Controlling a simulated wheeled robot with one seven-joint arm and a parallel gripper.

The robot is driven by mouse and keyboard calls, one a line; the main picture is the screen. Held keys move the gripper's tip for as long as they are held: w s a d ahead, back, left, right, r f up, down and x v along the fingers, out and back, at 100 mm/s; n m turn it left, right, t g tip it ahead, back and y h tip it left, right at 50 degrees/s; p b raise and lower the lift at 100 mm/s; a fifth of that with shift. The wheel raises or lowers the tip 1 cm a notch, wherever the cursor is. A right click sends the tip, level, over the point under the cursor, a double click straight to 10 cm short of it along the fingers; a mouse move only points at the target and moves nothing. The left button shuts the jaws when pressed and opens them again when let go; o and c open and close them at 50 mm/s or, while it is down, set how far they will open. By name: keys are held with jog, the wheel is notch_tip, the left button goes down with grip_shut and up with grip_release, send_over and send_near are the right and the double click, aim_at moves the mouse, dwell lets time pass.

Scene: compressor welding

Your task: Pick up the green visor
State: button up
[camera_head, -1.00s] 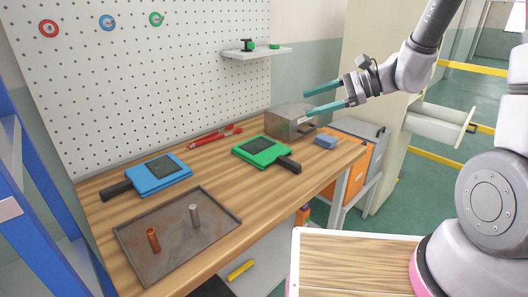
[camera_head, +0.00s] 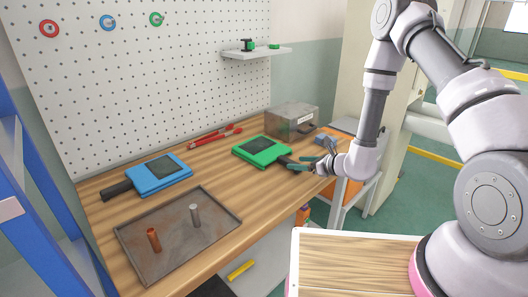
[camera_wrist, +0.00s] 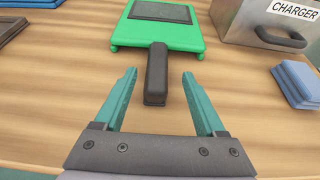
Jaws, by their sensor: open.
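The green visor (camera_head: 262,151) lies flat on the wooden workbench, with a dark window and a black handle pointing toward the right front. In the wrist view its green body (camera_wrist: 160,36) is at the top and its black handle (camera_wrist: 157,75) points down toward me. My gripper (camera_head: 302,163) is at the handle end, low over the bench. In the wrist view my gripper (camera_wrist: 160,80) is open, with one teal finger on each side of the handle's end and a gap on both sides. The arm hides part of the bench's right end.
A blue visor (camera_head: 160,175) and a metal tray (camera_head: 128,249) with two upright rods are at left. A grey charger box (camera_head: 293,119) stands behind the green visor, with a blue block (camera_wrist: 298,84) to the right. Red pliers (camera_head: 215,137) lie near the pegboard.

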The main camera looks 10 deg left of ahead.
aim_at(292, 161)
jog(key=shift+r+x, duration=0.1)
jog(key=shift+x, duration=1.5)
jog(key=shift+r+x, duration=0.15)
jog(key=shift+x, duration=1.4)
jog(key=shift+a, duration=0.15)
grip_shut()
